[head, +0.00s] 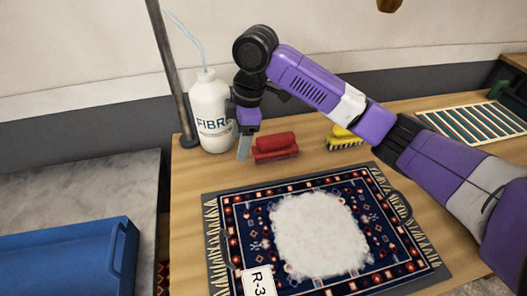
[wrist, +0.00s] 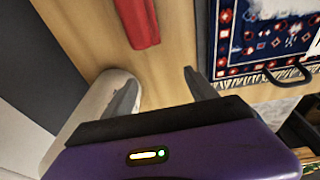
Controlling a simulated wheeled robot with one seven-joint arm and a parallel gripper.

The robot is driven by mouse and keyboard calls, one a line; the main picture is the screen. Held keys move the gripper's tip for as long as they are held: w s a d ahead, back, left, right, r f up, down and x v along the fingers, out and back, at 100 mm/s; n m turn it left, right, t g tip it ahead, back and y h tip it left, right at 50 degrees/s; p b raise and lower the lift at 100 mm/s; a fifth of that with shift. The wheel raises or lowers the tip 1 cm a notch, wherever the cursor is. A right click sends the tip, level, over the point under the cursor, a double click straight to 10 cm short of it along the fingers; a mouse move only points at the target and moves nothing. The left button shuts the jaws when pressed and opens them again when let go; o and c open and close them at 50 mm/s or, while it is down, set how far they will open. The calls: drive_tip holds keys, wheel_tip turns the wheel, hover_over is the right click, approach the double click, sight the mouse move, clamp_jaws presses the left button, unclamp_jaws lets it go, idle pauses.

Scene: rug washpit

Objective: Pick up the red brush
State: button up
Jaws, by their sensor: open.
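The red brush (head: 274,146) lies on the wooden table behind the patterned rug, to the right of the white bottle. In the wrist view the red brush (wrist: 138,20) shows at the top, ahead of the fingers. My gripper (head: 245,146) points down just left of the brush, close to the bottle. In the wrist view my gripper (wrist: 158,88) has its two fingers wide apart, with bare wood between them. The brush is not between the fingers. In the head view, only one finger shows clearly.
A white bottle (head: 211,115) with a tube stands close left of my gripper. A yellow brush (head: 344,138) lies right of the red one. The rug (head: 222,215) on a dark tray bears white foam (head: 318,232) and a tag. A blue bin (head: 65,262) sits at lower left.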

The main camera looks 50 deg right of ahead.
drive_tip(key=g+h, duration=0.2)
hover_over(275, 148)
drive_tip(key=w, duration=0.1)
drive_tip(key=shift+d+r, duration=0.2)
drive_tip(key=shift+r, duration=0.2)
drive_tip(key=shift+s+d+f, duration=0.1)
drive_tip(key=shift+d+f, duration=0.1)
drive_tip(key=shift+f, duration=0.05)
drive_tip(key=shift+d+f, duration=0.15)
drive_tip(key=shift+f, duration=1.6)
drive_tip(key=shift+d+f, duration=0.1)
drive_tip(key=shift+f, duration=1.65)
clamp_jaws()
drive_tip(key=shift+r, duration=0.15)
wheel_tip(275, 148, up, 10)
drive_tip(key=shift+f, duration=0.1)
